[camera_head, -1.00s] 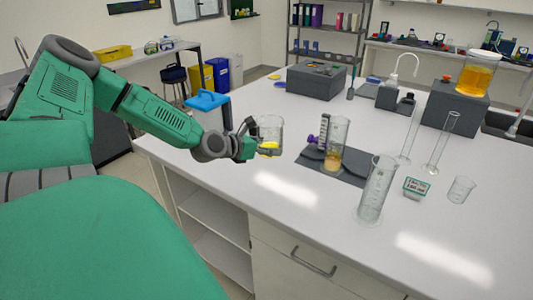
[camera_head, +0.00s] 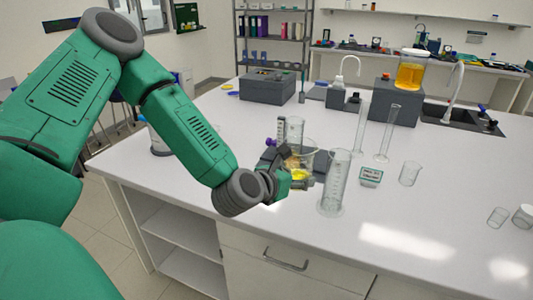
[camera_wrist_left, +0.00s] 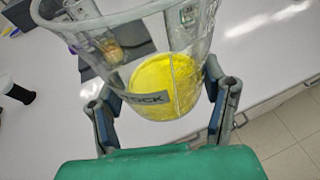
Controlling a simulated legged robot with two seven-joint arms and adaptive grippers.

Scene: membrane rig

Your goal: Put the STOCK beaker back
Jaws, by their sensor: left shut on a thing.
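The STOCK beaker is a clear glass beaker with a little yellow liquid at its bottom. It shows large in the left wrist view (camera_wrist_left: 165,85), with part of its dark label reading "OCK". My left gripper (camera_head: 285,174) is shut on the beaker (camera_head: 300,158), one finger on each side, and the beaker looks close to upright. In the head view it is in front of the dark rig mat and hides part of it. Whether it touches the bench cannot be told. My right gripper is not in view.
A tall graduated cylinder (camera_head: 334,185) stands just right of the held beaker. A small label block (camera_head: 370,176) and an empty beaker (camera_head: 409,173) are further right. Thin glass tubes (camera_head: 388,135) and a grey block with an amber jar (camera_head: 410,72) stand behind. The right front bench is mostly clear.

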